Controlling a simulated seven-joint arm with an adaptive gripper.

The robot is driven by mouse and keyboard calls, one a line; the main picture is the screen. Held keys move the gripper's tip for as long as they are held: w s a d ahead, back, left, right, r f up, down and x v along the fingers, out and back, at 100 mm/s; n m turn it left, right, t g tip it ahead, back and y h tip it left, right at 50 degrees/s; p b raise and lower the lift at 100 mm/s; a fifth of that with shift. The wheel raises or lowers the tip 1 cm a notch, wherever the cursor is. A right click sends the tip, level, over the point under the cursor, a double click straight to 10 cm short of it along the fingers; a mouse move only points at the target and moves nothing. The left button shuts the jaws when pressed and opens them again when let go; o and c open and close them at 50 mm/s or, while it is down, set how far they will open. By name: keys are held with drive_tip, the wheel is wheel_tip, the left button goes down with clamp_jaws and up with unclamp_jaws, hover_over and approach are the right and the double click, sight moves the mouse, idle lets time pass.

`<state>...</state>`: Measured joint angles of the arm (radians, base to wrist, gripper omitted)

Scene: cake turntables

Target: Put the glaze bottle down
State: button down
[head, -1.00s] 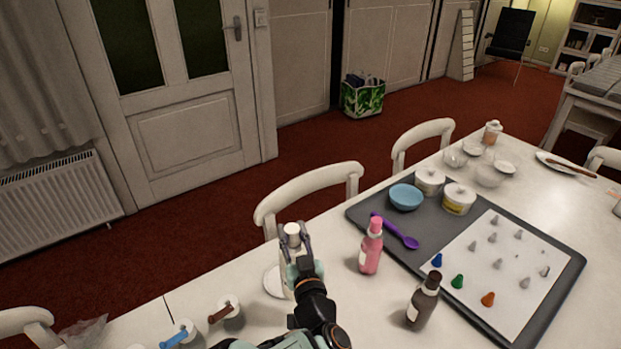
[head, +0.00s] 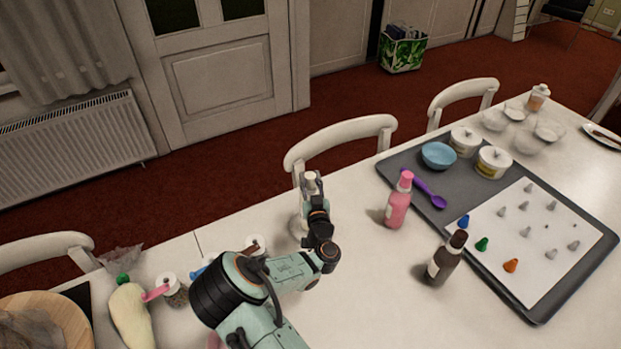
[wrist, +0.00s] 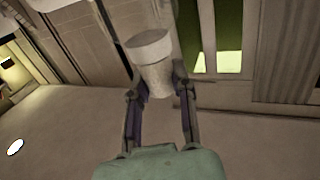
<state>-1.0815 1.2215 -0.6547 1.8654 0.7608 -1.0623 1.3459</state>
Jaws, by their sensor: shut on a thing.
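The glaze bottle I take to be the pale bottle with a white cap (head: 310,177). It is in my gripper (head: 314,198) at the table's far edge, in front of the middle chair. In the wrist view the bottle (wrist: 155,72) stands between the two fingers of my gripper (wrist: 160,92), slightly tilted in the picture. The fingers are shut on its body.
A pink bottle (head: 397,205) and a dark brown bottle (head: 444,262) stand to the right. Beyond them is a grey mat (head: 408,174) with a blue bowl (head: 438,155), tubs, a purple spoon and several nozzles. Jars and a piping bag (head: 131,314) are at left.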

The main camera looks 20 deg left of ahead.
drive_tip(key=c, duration=1)
unclamp_jaws()
drive_tip(key=shift+f, duration=0.15)
drive_tip(key=shift+o, duration=0.2)
drive_tip(key=shift+r, duration=0.2)
drive_tip(key=shift+s+d, duration=0.15)
drive_tip(key=shift+s, duration=0.1)
drive_tip(key=v, duration=0.4)
drive_tip(key=f+v, duration=0.1)
drive_tip(key=shift+s+d, duration=0.15)
drive_tip(key=shift+s, duration=0.25)
drive_tip(key=shift+s+d+r, duration=0.2)
drive_tip(key=shift+s+r, duration=0.25)
drive_tip(key=shift+s, duration=0.1)
